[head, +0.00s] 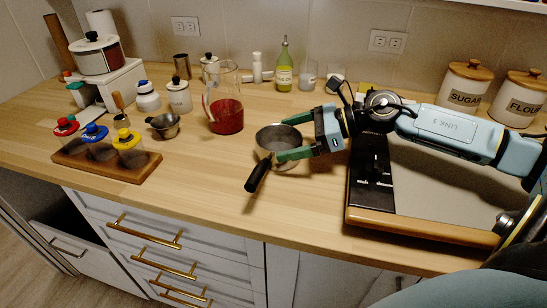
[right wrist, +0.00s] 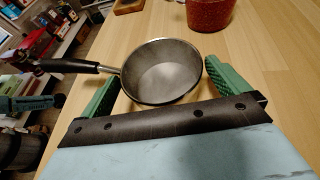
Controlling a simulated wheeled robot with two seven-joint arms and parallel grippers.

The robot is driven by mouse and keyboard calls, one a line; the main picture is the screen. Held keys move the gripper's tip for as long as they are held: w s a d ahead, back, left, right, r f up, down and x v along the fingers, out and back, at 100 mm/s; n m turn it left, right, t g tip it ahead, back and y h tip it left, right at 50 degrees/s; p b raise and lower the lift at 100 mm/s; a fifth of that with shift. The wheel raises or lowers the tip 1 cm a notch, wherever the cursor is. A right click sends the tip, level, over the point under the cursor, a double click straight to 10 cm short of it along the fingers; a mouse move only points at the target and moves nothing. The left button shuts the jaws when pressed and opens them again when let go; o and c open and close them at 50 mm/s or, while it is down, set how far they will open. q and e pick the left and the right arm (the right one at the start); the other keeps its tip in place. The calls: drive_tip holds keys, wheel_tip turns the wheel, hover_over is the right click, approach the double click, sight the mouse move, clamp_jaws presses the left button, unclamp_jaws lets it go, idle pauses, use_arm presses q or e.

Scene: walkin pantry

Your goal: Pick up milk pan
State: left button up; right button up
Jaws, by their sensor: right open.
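The milk pan (head: 278,141) is a small grey metal pan with a black handle (head: 257,177). It stands upright on the wooden counter, with its handle pointing toward the front edge. My right gripper (head: 285,139) reaches in from the right, open, with its green fingers on either side of the pan's body. In the right wrist view the pan (right wrist: 162,72) lies between the spread fingers (right wrist: 165,88), its handle pointing left. I cannot tell whether a finger touches the pan. My left gripper is not identifiable in either view.
A glass jug of red liquid (head: 225,110) stands behind and left of the pan. A small metal cup (head: 163,126) and a wooden rack of colour-lidded jars (head: 110,170) are farther left. A black-panelled appliance with a wooden edge (head: 420,228) is to the right. The counter left of the handle is clear.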

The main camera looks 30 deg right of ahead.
drive_tip(key=shift+w+a+f, duration=0.1)
drive_tip(key=shift+a, duration=0.05)
drive_tip(key=c, duration=0.9)
